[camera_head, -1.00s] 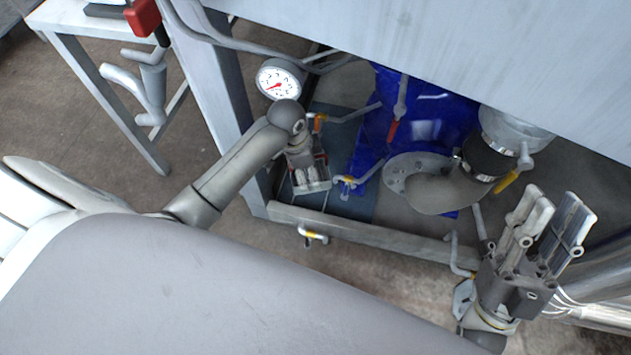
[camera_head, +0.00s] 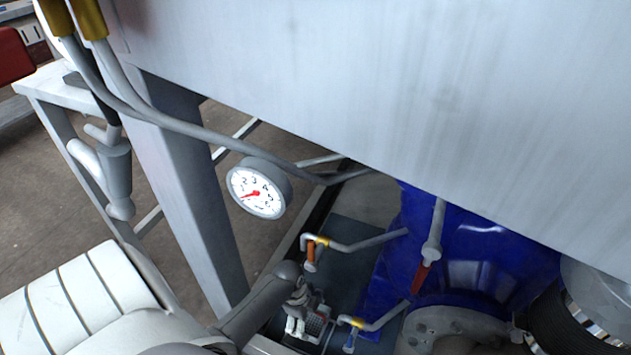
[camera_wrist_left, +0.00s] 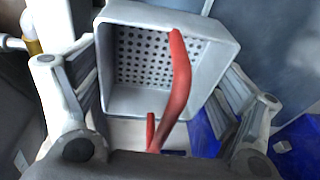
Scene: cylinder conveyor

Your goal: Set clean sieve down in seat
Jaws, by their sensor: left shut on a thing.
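The sieve (camera_wrist_left: 150,65) is a grey metal box with a perforated bottom and a red handle (camera_wrist_left: 178,90). In the left wrist view it sits between the two fingers of my left gripper (camera_wrist_left: 155,105), which is shut on it. In the head view my left gripper (camera_head: 299,312) and the sieve (camera_head: 316,325) show small near the bottom edge, left of the blue machine body. Fine contact there is too small to tell. I cannot make out the seat clearly. My right gripper is out of view.
A pressure gauge (camera_head: 257,188) hangs by the frame leg (camera_head: 185,180). The blue machine body (camera_head: 475,265) is to the right, under a large grey panel (camera_head: 400,90).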

